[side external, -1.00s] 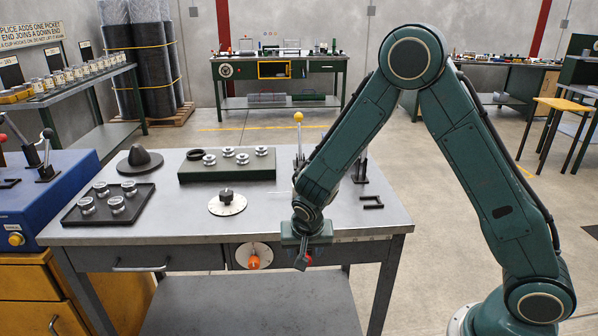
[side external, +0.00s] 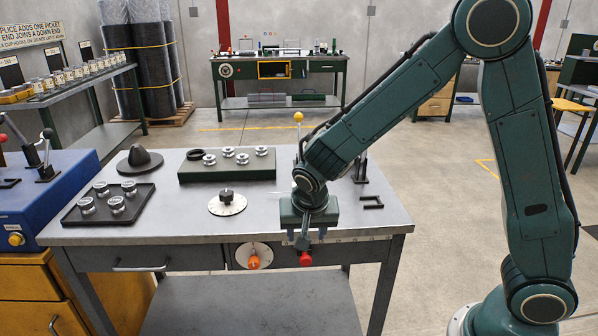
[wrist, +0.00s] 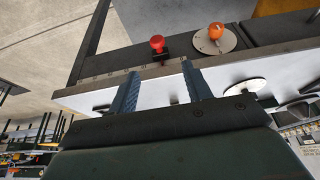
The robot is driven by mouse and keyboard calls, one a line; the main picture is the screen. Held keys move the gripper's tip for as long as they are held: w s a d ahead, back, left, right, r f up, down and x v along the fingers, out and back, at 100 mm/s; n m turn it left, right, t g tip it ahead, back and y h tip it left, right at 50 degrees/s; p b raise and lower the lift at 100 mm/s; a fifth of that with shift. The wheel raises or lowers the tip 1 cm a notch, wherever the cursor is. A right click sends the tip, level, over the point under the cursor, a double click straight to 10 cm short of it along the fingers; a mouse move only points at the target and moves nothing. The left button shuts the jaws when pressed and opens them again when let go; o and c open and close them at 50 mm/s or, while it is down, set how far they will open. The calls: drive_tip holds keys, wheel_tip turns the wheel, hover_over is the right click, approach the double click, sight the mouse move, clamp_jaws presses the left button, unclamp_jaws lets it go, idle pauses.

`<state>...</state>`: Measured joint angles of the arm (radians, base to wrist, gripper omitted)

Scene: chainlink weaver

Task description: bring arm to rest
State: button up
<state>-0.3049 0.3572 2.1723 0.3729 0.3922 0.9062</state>
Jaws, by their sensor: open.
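My gripper (side external: 304,232) hangs at the front edge of the steel workbench (side external: 200,228), right of its middle, fingers pointing down. In the wrist view its two blue fingers (wrist: 160,85) are spread apart with nothing between them. A red knob (side external: 306,259) on the bench front shows just below the gripper; in the wrist view the red knob (wrist: 157,42) lies beyond the fingertips. Whether a finger touches the bench edge I cannot tell. My arm bends high at the right of the side view.
The bench carries a white dial (side external: 227,204), a green block with metal spools (side external: 225,168), a black tray with clear jars (side external: 72,212) and a dark cone (side external: 139,158). A yellow-knobbed lever (side external: 299,118) stands behind my gripper. Open floor lies right of the bench.

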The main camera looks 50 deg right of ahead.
drive_tip(key=shift+r, duration=0.1)
drive_tip(key=s+d+r+n+t+y, duration=0.1)
drive_tip(key=s+d+r+n+y, duration=0.2)
drive_tip(key=s+r, duration=0.85)
drive_tip(key=s+r+n+t, duration=0.1)
drive_tip(key=s+r+n, duration=0.4)
drive_tip(key=s, duration=0.6)
drive_tip(key=shift+r+n, duration=0.25)
drive_tip(key=shift+n, duration=0.25)
drive_tip(key=shift+w+d, duration=0.1)
idle(0.8)
